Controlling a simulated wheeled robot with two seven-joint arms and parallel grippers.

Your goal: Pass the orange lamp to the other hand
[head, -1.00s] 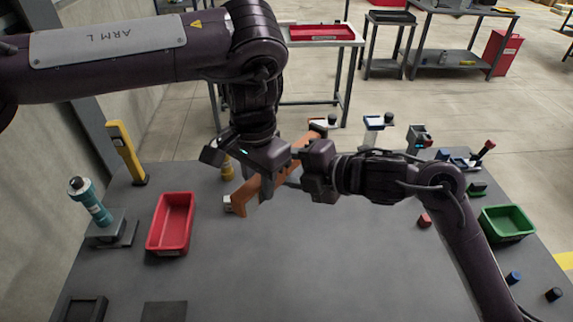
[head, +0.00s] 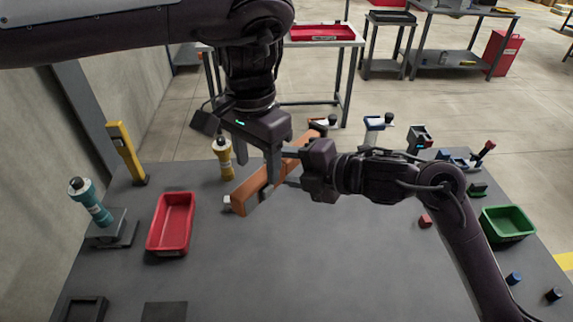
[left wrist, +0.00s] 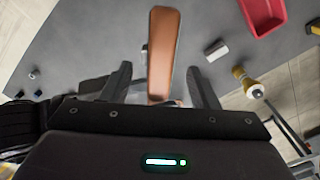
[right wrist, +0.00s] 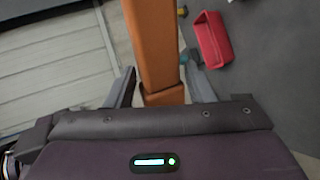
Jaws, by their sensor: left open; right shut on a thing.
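The orange lamp (head: 250,191) is a long orange bar held tilted above the grey table. My right gripper (head: 292,168) is shut on it, coming in from the right. In the right wrist view the lamp (right wrist: 155,50) runs up between the right fingers (right wrist: 163,88). My left gripper (head: 274,178) is open just above the lamp, fingers pointing down. In the left wrist view the lamp (left wrist: 163,60) lies between the open left fingers (left wrist: 165,85), with a gap on each side. The lamp's far end is partly hidden by my grippers.
A red bin (head: 171,222) stands on the left of the table, with a teal lamp (head: 90,200) and a yellow post (head: 126,152) near it. A yellow-and-white lamp (head: 223,157) stands behind the orange one. A green bin (head: 507,223) is at right. The front middle is clear.

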